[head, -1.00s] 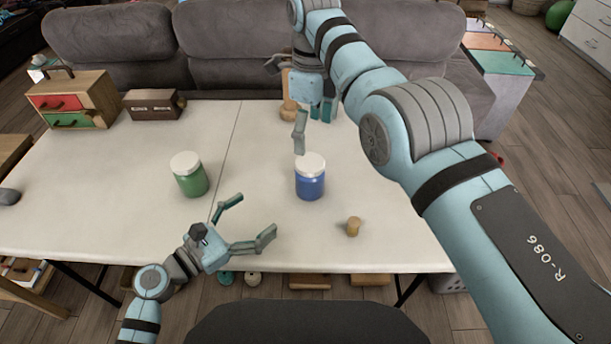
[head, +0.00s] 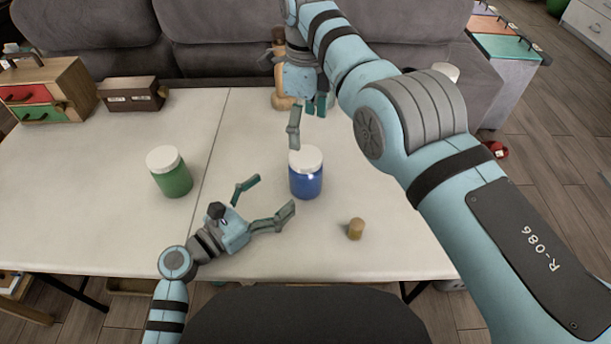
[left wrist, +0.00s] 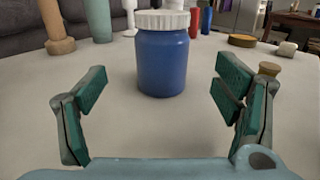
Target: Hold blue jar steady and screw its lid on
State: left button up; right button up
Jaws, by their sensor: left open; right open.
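The blue jar (head: 306,184) stands upright on the white table. Its white lid (head: 305,159) sits on top; I cannot tell whether it is screwed tight. My left gripper (head: 272,200) is open, in front of the jar and to its left, its fingers pointing towards it. In the left wrist view the jar (left wrist: 162,62) and lid (left wrist: 162,20) appear centred beyond the open fingers (left wrist: 160,108), which do not touch it. My right gripper (head: 308,124) is open, behind and above the lid, apart from it as far as I can tell.
A green jar (head: 170,176) with a white lid stands to the left. A small cork-coloured piece (head: 356,229) lies to the right near the front edge. A brown box (head: 132,94) and a drawer chest (head: 48,90) stand at the back left. A wooden figure (head: 279,85) is behind my right gripper.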

aim_at(295, 177)
pick_arm(q)
jog(key=x, duration=1)
jog(key=shift+d, duration=0.15)
pick_arm(e)
jog(key=shift+s+r, duration=0.1)
jog(key=shift+s, duration=0.05)
pick_arm(q)
jog(key=c, duration=1.6)
jog(key=shift+c, duration=1.4)
pick_arm(e)
jog(key=shift+o, duration=0.3)
pick_arm(q)
grip_shut()
pick_arm(e)
jog(key=o, duration=0.4)
jog(key=shift+o, duration=0.2)
pick_arm(q)
jog(key=shift+r, duration=0.1)
